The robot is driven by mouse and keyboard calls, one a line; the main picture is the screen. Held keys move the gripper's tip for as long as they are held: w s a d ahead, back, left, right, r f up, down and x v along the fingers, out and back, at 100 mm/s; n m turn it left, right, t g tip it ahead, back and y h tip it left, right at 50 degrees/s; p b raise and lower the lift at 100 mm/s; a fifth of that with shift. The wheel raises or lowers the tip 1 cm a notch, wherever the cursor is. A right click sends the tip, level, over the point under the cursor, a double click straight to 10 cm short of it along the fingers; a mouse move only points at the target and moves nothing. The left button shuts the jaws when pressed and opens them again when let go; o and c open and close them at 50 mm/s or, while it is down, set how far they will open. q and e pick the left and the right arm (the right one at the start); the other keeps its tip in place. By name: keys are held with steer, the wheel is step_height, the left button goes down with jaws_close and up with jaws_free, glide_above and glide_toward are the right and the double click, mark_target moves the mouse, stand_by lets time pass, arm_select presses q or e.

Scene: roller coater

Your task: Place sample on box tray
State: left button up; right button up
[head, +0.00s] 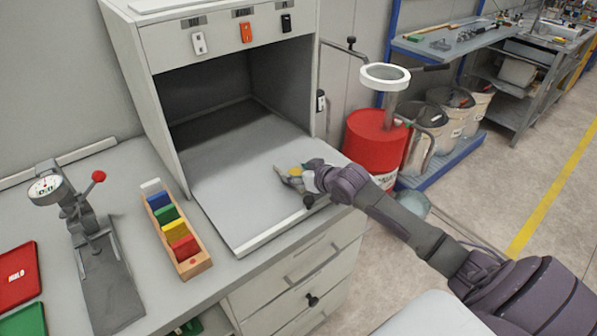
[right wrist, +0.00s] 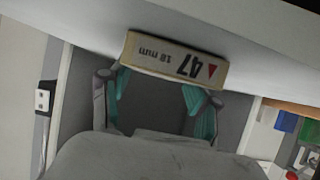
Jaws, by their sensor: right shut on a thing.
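The sample is a pale block with a beige edge (right wrist: 175,60) marked "47 18 mm" and a red triangle, upside down in the right wrist view. My right gripper (right wrist: 158,88) is shut on it with its teal-padded fingers. In the head view, my right gripper (head: 294,178) is over the front right part of a pale grey tray (head: 235,190) that extends from an open grey box (head: 150,90). The sample is mostly hidden and small there. I cannot tell whether it touches the tray. My left gripper is not in view.
A wooden rack (head: 195,266) with several coloured panels stands left of the tray. A dial gauge stand (head: 90,235) and red and green plates lie further left. A red drum (head: 375,140) stands beyond the box's right side. Most of the tray is clear.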

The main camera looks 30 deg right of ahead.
steer(key=o, duration=1.2)
steer(key=shift+f, duration=0.1)
steer(key=shift+c, duration=0.2)
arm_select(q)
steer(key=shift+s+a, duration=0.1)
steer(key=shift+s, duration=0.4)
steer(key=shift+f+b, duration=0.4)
arm_select(e)
steer(key=v, duration=1.2)
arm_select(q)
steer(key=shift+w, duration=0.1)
